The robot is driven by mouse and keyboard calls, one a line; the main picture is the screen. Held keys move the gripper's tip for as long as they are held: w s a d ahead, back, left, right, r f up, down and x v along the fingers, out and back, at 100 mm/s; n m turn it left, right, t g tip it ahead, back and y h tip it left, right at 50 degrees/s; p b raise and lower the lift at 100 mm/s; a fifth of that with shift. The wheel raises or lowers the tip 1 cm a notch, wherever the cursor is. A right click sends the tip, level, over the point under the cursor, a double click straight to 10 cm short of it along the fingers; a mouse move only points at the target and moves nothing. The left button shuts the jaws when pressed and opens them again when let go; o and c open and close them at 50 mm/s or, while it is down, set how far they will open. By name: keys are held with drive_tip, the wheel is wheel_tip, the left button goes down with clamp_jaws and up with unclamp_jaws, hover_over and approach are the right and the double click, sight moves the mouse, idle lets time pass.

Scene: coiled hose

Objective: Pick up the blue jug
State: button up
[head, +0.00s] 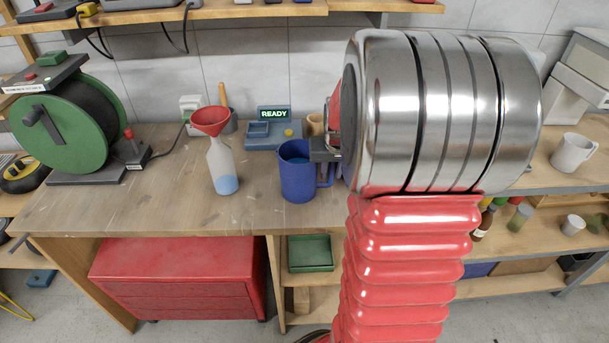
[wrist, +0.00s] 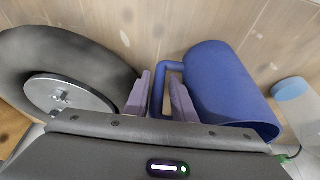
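The blue jug (head: 297,178) stands upright on the wooden workbench, and its handle faces right in the head view. In the wrist view the jug (wrist: 222,85) is right of centre, with its handle toward the fingers. My gripper (head: 325,152) is at the handle, partly hidden behind my arm in the head view. In the wrist view my gripper's two fingers (wrist: 160,88) stand apart, one on each side of the handle's upright bar. Gaps show between the fingers and the bar, so the gripper is open around it.
A clear bottle with blue liquid (head: 221,168) and a red funnel (head: 211,121) stands left of the jug. A lit READY display box (head: 271,128) is behind. A green hose reel (head: 62,125) is far left. A black wheel (wrist: 60,80) lies close left of the fingers.

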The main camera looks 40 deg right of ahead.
clamp_jaws()
idle(1.4)
